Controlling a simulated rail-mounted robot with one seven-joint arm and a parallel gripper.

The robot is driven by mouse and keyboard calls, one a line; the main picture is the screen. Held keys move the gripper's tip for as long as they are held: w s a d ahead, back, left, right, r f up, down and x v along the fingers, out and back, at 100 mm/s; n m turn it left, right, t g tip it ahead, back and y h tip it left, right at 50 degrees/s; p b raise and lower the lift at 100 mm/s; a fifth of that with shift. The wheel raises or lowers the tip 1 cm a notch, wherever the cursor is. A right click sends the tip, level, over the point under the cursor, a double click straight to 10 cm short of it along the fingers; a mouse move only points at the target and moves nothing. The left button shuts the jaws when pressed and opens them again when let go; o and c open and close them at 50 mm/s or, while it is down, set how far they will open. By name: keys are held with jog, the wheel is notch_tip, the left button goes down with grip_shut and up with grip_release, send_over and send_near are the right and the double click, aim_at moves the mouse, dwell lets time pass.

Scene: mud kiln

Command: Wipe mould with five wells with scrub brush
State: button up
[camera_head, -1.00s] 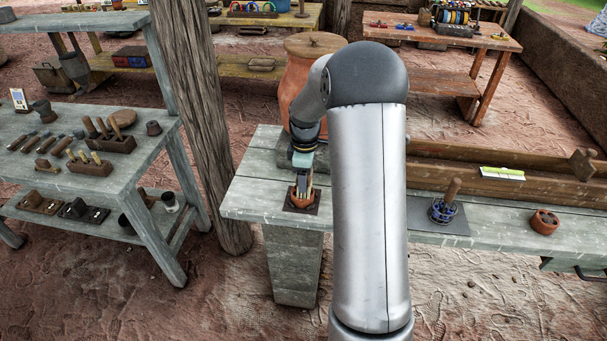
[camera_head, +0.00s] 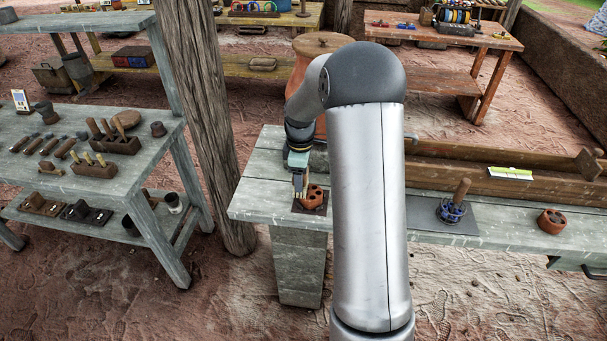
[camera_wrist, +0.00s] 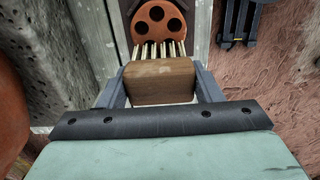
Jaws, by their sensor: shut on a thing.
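My gripper (camera_wrist: 160,88) is shut on the scrub brush, a brown wooden block (camera_wrist: 160,80) with pale bristles (camera_wrist: 158,50) pointing away from the palm. In the head view my gripper (camera_head: 299,190) points down beside the left side of the mould with wells (camera_head: 315,196), a round terracotta piece on a dark square plate (camera_head: 318,212). The wrist view shows the mould (camera_wrist: 160,36) beyond the bristle tips, with three dark wells in view; its near part is hidden by the brush. I cannot tell whether the bristles touch it.
The plate lies near the left end of a grey bench (camera_head: 262,203). My arm hides the bench's middle. To the right are a blue item with a wooden handle (camera_head: 453,208) and another terracotta piece (camera_head: 553,221). A large clay jar (camera_head: 312,75) stands behind.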

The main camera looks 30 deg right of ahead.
jog(key=shift+a+r+p, duration=0.1)
jog(key=shift+r+p, duration=2.4)
jog(key=shift+r, duration=1.6)
